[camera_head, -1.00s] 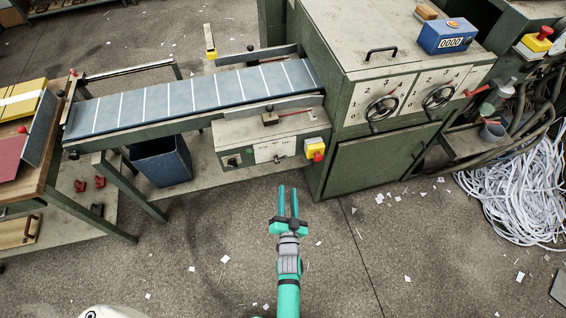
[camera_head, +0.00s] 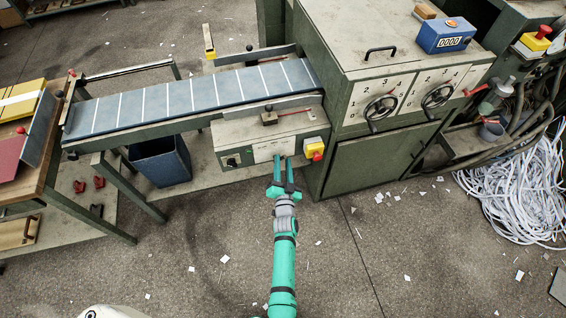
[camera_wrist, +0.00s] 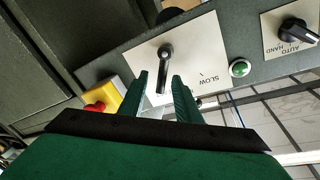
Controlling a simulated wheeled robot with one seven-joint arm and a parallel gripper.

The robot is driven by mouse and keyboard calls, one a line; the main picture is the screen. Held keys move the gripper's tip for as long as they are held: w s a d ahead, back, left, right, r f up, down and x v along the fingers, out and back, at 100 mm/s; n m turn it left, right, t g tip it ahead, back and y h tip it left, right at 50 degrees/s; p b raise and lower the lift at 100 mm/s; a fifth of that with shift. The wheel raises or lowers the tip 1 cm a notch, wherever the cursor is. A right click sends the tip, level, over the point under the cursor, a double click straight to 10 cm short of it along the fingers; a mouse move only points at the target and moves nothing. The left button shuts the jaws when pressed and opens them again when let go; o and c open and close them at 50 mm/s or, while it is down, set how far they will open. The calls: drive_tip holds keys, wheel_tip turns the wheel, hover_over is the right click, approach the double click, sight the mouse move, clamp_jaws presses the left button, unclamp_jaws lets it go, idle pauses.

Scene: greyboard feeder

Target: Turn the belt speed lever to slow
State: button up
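The belt speed lever (camera_wrist: 165,62) is a dark handle on a white plate (camera_wrist: 190,45) marked SLOW, which reads upside down in the wrist view. The SLOW mark lies to the right of the lever there; no other speed word is readable. My gripper (camera_head: 282,158) is at the front of the control box (camera_head: 240,139) under the belt. Its green fingers (camera_wrist: 161,78) are open, one on each side of the lever's end. I cannot tell whether either finger touches it. In the head view my gripper covers the lever.
A yellow box with a red stop button (camera_head: 316,153) is close right of my gripper in the head view. An AUTO/HAND knob (camera_wrist: 297,34) and a green button (camera_wrist: 240,68) share the panel. The belt (camera_head: 195,95) runs above. The floor in front is clear apart from scraps.

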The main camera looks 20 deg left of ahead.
drive_tip(key=shift+w+a, duration=0.25)
drive_tip(key=shift+a, duration=0.15)
drive_tip(key=shift+w+d, duration=0.1)
drive_tip(key=shift+d, duration=0.05)
clamp_jaws()
drive_tip(key=shift+r, duration=0.1)
drive_tip(key=n, duration=0.2)
drive_tip(key=a+n, duration=0.1)
drive_tip(key=n, duration=0.1)
drive_tip(key=s+n+t+y, duration=0.1)
drive_tip(key=n, duration=0.1)
drive_tip(key=shift+a+r, duration=0.15)
drive_tip(key=shift+a, duration=0.05)
drive_tip(key=shift+s+a+f+n+y, duration=0.15)
drive_tip(key=shift+a+n+y, duration=0.2)
drive_tip(key=shift+n, duration=0.85)
drive_tip(key=shift+s+a+n+y, duration=0.2)
drive_tip(key=shift+n+y, duration=0.1)
drive_tip(key=shift+n, duration=0.9)
drive_tip(key=shift+s+a+f+n+y, duration=0.15)
drive_tip(key=shift+a+n+y, duration=0.2)
drive_tip(key=shift+n, duration=0.85)
